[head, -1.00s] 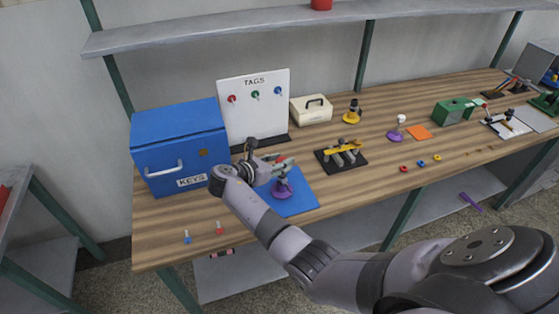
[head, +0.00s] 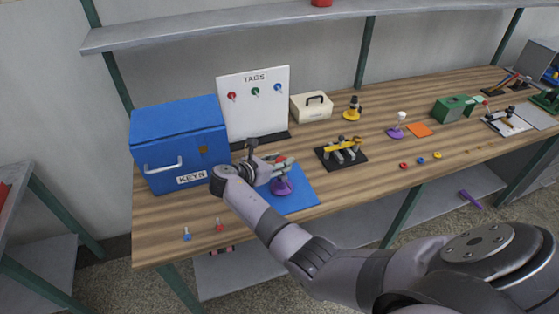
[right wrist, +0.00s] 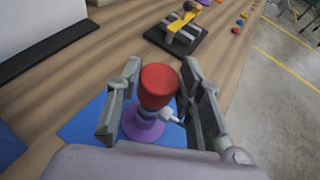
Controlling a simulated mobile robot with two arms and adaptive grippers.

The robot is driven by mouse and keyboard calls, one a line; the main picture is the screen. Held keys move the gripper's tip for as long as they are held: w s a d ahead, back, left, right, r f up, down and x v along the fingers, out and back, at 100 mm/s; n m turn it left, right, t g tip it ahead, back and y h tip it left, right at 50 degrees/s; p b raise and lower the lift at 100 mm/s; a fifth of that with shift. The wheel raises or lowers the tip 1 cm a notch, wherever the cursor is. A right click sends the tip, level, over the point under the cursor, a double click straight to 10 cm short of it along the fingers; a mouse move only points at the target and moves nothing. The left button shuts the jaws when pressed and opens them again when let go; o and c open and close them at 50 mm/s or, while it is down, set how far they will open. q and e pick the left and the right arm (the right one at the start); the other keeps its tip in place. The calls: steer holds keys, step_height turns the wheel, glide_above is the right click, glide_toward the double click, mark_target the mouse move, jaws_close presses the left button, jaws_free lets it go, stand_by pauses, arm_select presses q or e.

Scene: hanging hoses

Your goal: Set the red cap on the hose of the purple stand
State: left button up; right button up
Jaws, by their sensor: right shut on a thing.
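The purple stand (head: 282,187) stands on a blue mat (head: 303,193) in the head view. In the right wrist view its round purple base (right wrist: 143,125) shows below the red cap (right wrist: 158,84). My right gripper (head: 279,164) is over the stand, its two fingers on either side of the cap and shut on it. The cap is right above the stand, roughly in line with it. A pale piece (right wrist: 170,115) sticks out just below the cap. The hose end is mostly hidden under the cap, so I cannot tell whether they touch. My left gripper is out of view.
A blue KEYS box (head: 178,148) and a white TAGS board (head: 253,103) stand behind and left of my gripper. A black rack with a yellow bar (head: 342,153) is to the right. Small red and blue pieces lie near the front edge. A shelf (head: 240,34) runs above.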

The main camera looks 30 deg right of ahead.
steer(key=shift+f+b, duration=0.65)
steer(key=shift+f, duration=0.7)
steer(key=o, duration=0.9)
steer(key=shift+a, duration=0.1)
steer(key=v, duration=1.2)
